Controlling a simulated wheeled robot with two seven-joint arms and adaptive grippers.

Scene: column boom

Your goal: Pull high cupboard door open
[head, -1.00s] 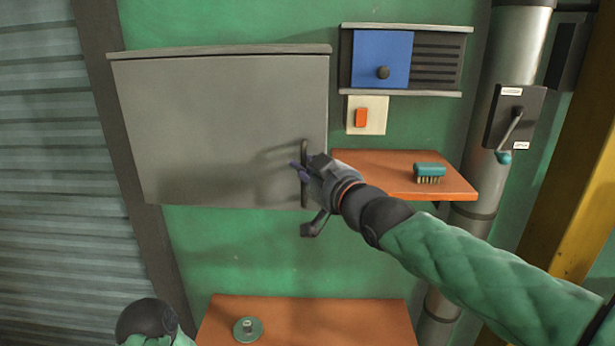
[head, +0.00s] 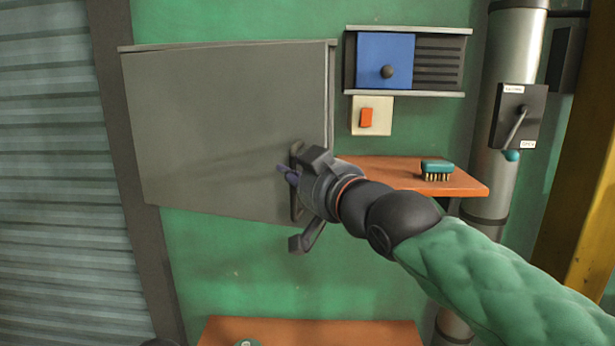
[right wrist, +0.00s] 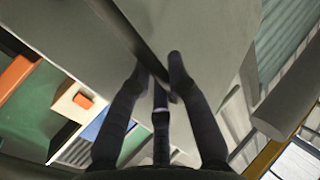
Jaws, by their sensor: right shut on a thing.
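The high cupboard is grey, and its door (head: 225,130) fills the upper left of the head view. The door's free right edge stands slightly out from the cupboard body, so it is a little open. A dark upright handle (head: 296,208) sits near that edge, low on the door. My right gripper (head: 291,178) is shut on this handle. In the right wrist view the fingers (right wrist: 160,80) close around the dark handle bar (right wrist: 130,35) in front of the grey door face. My left gripper is out of view.
Right of the cupboard are a blue-fronted box (head: 384,60), an orange switch (head: 367,118), and an orange shelf (head: 455,184) with a brush (head: 437,170), close behind my right arm. A lever box (head: 516,115) is on the pipe. Another orange surface (head: 310,332) lies below.

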